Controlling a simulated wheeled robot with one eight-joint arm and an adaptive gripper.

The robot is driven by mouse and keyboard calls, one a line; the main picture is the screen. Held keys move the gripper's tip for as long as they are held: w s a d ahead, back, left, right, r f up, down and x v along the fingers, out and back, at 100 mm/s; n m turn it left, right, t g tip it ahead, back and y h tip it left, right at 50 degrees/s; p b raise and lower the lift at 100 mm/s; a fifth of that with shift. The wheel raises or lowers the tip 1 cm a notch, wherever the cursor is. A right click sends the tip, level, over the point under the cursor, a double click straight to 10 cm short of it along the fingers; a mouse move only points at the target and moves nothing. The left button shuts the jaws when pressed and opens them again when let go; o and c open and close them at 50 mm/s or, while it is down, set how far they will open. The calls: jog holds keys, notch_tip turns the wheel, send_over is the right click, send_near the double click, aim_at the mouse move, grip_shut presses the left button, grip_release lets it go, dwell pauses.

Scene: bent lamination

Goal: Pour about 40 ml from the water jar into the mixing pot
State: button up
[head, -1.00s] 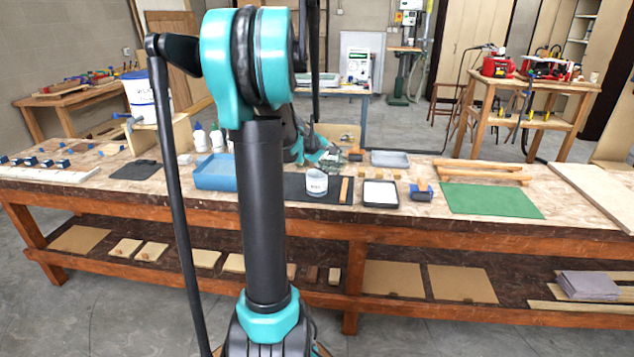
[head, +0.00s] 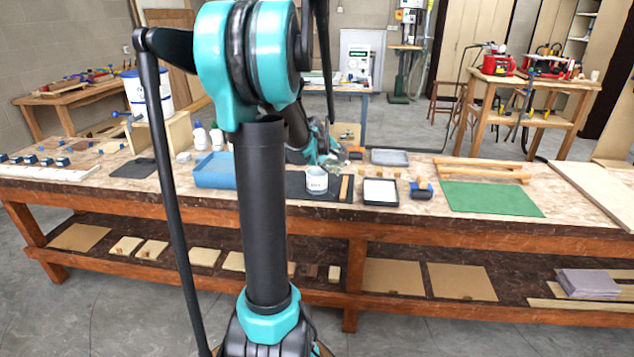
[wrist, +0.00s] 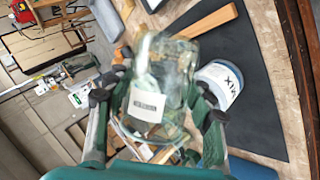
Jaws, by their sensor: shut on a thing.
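My gripper (wrist: 160,100) is shut on a clear glass jar (wrist: 168,66) with a small white label, one dark finger on each side. The jar is held above the bench; its exact tilt and water level cannot be told. The mixing pot (wrist: 220,82), a white pot with a MIX label, stands upright beside the jar in the wrist view, apart from it. In the head view the pot (head: 316,182) stands on the dark mat (head: 296,186). My gripper (head: 327,152) is behind the pot there, and the jar is small and hard to make out.
A wooden stick (head: 346,188) lies right of the pot. Farther right are a black-rimmed tray (head: 367,203), a blue-handled tool (head: 421,191) and a green mat (head: 490,199). A blue tray (head: 213,180) and white bottles (head: 200,138) stand left. A grey tray (head: 389,157) lies behind.

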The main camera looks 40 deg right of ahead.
aim_at(341, 171)
jog(key=shift+w+r+t, duration=0.1)
jog(key=shift+t, duration=0.2)
jog(key=shift+r+m+t+b, duration=0.15)
jog(key=shift+m+t+b, duration=0.15)
jog(key=shift+m+t, duration=0.2)
jog(key=shift+w+f+m+t+y, duration=0.1)
jog(key=shift+f+m+t+y, duration=0.25)
jog(key=shift+t, duration=0.15)
jog(key=shift+d+f, duration=0.1)
dwell(0.9)
jog(key=shift+s+d+f+m+t+y+b, duration=0.25)
jog(key=shift+s+f+m+t+b, duration=0.45)
jog(key=shift+t+b, duration=0.3)
jog(key=shift+s+d+f+m+t+b, duration=0.1)
jog(key=shift+s+d+m+t+b, duration=0.15)
jog(key=shift+t, duration=0.3)
jog(key=shift+f+m+t+b, duration=0.15)
jog(key=shift+m+t, duration=0.15)
jog(key=shift+t, duration=0.25)
jog(key=shift+s+f+m+t+y+b, duration=0.15)
jog(key=shift+f+m+t+y+b, duration=0.15)
jog(key=shift+f+m+t+b, duration=0.45)
